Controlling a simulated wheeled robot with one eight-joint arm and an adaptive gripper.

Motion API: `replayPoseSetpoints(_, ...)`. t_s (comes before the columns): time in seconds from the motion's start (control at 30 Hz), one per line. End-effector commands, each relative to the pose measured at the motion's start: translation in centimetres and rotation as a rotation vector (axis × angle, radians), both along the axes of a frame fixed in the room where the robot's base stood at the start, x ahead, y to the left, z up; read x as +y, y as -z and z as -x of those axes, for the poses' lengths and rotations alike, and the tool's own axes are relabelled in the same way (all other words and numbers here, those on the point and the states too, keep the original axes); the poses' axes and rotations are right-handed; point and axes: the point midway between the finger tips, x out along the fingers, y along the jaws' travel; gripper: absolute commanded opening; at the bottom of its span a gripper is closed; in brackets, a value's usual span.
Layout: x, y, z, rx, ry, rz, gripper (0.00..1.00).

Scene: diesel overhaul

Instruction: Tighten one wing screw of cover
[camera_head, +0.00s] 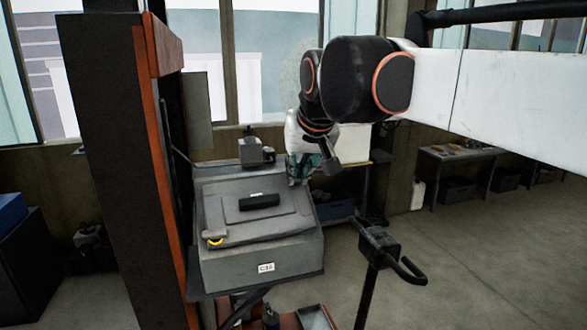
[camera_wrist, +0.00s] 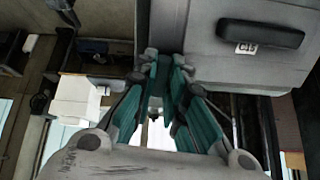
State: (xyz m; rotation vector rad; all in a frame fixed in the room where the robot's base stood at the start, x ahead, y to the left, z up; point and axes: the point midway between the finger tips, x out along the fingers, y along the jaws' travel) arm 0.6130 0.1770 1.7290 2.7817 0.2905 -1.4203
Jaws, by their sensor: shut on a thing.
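The cover (camera_head: 232,222) is a grey lid with a black handle (camera_head: 260,201) on a grey box (camera_head: 260,262) labelled C15. In the wrist view the cover (camera_wrist: 215,62) fills the upper right, with its black handle (camera_wrist: 259,34). My gripper (camera_head: 299,180) is at the right edge of the cover, towards its far corner. In the wrist view its teal fingers (camera_wrist: 165,65) are closed in at the cover's edge. They are shut on a wing screw, which they almost wholly hide. A small yellow-marked piece (camera_head: 215,240) sits at the near left corner.
A tall dark cabinet with orange edges (camera_head: 120,150) stands close left of the box. A black stand with a handle (camera_head: 380,245) is at the front right. A workbench (camera_head: 460,155) stands far right. The floor on the right is clear.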

Motion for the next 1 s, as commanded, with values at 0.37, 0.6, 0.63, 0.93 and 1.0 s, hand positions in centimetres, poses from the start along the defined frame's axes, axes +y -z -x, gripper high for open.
replayPoseSetpoints(0.37,0.01,-0.06,-0.04,0.007,0.041,-0.029,0.0)
replayPoseSetpoints(0.6,0.02,-0.04,-0.07,0.051,0.259,-0.185,0.0)
replayPoseSetpoints(0.63,0.02,-0.04,-0.07,0.055,0.279,-0.199,0.0)
replayPoseSetpoints(0.93,0.02,-0.02,-0.07,0.065,0.327,-0.235,0.0)
replayPoseSetpoints(1.0,0.02,-0.02,-0.07,0.065,0.327,-0.235,0.0)
